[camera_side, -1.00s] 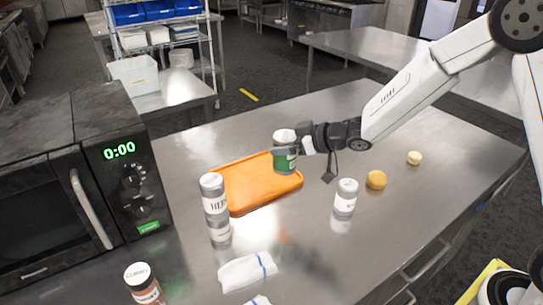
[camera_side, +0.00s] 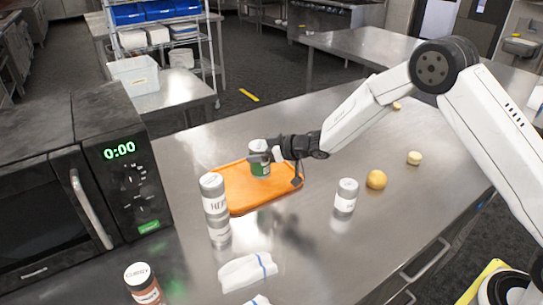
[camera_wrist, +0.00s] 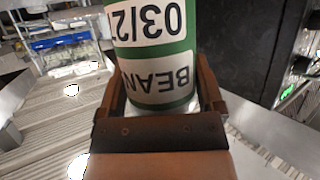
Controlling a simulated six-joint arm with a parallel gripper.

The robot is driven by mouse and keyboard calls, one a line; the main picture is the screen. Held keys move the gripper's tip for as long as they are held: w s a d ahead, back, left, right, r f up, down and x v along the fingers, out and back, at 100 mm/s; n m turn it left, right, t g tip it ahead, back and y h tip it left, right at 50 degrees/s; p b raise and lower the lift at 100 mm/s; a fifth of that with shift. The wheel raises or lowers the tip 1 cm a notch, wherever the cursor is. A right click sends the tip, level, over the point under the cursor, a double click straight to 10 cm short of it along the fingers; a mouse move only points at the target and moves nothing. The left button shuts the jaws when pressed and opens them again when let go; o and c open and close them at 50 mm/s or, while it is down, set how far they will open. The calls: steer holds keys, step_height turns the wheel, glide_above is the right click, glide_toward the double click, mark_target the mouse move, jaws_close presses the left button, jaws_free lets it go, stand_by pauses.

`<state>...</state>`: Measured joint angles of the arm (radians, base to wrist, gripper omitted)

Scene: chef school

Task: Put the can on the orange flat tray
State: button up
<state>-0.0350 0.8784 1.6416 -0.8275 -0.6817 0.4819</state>
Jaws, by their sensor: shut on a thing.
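The can (camera_side: 260,167) is green and white and stands upright over the middle of the orange flat tray (camera_side: 236,205). In the side view I cannot tell whether its base touches the tray. My gripper (camera_side: 270,155) reaches in from the right and is shut on the can. In the wrist view the can (camera_wrist: 152,50) sits between both fingers of my gripper (camera_wrist: 160,98), with "BEAN" and "03/2" on its labels upside down. The tray is hidden in the wrist view.
A spice shaker (camera_side: 213,195) stands at the tray's left edge, and another shaker (camera_side: 346,195) stands right of the tray. An orange-yellow ball-like item (camera_side: 376,180) and a small pale one (camera_side: 414,158) lie further right.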

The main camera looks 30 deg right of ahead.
steer(key=shift+w, duration=0.1)
steer(key=shift+w+f, duration=0.25)
steer(key=shift+f, duration=1.6)
steer(key=shift+f, duration=0.15)
steer(key=o, duration=1.3)
steer(key=shift+s, duration=0.1)
steer(key=v, duration=0.7)
steer(key=shift+s+r, duration=0.15)
steer(key=shift+r, duration=0.05)
